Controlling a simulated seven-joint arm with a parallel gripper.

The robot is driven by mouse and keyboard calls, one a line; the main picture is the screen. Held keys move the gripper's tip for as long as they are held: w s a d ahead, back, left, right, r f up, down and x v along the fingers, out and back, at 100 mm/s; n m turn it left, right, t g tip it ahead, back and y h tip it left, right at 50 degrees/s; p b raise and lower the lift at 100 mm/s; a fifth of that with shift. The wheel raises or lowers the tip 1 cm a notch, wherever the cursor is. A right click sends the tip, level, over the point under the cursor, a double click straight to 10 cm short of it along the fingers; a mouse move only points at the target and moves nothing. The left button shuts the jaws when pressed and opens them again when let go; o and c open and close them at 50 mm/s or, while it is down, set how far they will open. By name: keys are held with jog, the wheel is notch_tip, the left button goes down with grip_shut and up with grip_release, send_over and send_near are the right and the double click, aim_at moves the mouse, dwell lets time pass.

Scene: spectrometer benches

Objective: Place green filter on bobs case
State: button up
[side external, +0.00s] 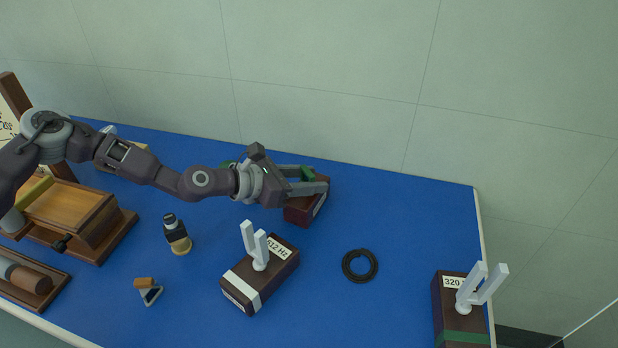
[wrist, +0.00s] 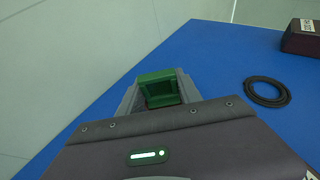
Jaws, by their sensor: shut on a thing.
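The green filter (side external: 307,174) is a small green block-like frame held between the fingers of my gripper (side external: 310,181). In the wrist view the green filter (wrist: 158,88) shows between the two grey fingers of my gripper (wrist: 156,92), which are shut on it. A dark red-brown box (side external: 304,211) with a pale label on its side lies directly below the fingers in the side view. I cannot read this label or tell for sure that it is the bobs case. Whether the filter touches the box is hidden by the fingers.
A tuning fork box marked 512 Hz (side external: 262,281) stands in front, another marked 320 (side external: 458,312) at the right. A black ring (side external: 359,266) lies between. A dark bottle (side external: 177,235) and wooden apparatus (side external: 68,208) are at left. The blue table (side external: 410,220) is bare at back right.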

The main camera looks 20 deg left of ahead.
jog(key=o, duration=1.3)
jog(key=shift+o, duration=0.2)
jog(key=shift+r, duration=0.15)
jog(key=v, duration=1.2)
